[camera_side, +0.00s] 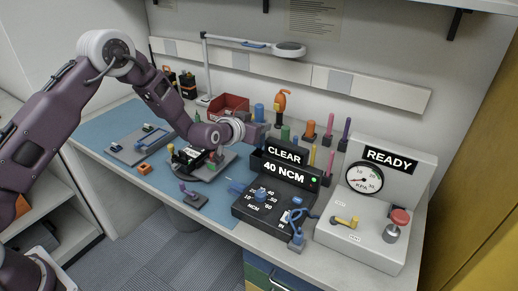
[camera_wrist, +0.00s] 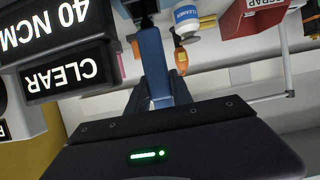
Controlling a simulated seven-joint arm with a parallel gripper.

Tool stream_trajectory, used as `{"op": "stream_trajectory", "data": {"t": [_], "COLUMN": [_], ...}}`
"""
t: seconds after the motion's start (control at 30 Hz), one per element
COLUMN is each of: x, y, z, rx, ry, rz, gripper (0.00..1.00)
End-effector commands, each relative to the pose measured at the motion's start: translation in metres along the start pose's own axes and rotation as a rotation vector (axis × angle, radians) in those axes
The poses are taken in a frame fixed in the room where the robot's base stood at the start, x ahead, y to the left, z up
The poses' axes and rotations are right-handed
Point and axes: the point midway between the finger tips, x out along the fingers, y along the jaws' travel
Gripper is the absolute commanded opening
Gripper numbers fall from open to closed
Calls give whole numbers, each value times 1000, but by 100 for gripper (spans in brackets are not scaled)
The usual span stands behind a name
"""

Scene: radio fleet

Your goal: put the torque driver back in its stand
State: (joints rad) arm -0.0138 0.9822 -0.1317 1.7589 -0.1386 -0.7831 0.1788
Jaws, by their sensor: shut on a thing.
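My gripper (camera_side: 257,130) is shut on the torque driver, at the back of the bench behind the control box. The driver's blue handle (camera_wrist: 155,65) runs between the dark fingers in the wrist view. A blue upper end (camera_side: 259,112), apparently the same handle, stands above my gripper in the side view. A black piece (camera_wrist: 144,8) shows at the handle's far end; I cannot tell whether it is part of the driver or a holder. The driver looks about upright. I cannot pick out its stand with certainty.
The control box (camera_side: 271,197) reads CLEAR and 40 NCM. Several coloured tools, including an orange-topped one (camera_side: 281,101), stand behind it. A red scrap bin (camera_side: 228,105) and a cleaner bottle (camera_wrist: 186,20) are nearby. The READY gauge box (camera_side: 372,225) is at right. The blue mat (camera_side: 92,139) has bare areas.

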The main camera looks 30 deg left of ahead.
Motion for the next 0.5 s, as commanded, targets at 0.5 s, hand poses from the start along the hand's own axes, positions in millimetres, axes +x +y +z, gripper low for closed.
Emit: {"op": "stream_trajectory", "data": {"t": [0.5], "x": [18], "y": [0], "z": [42], "rx": [-1], "ry": [3], "rz": [1], "gripper": [0]}}
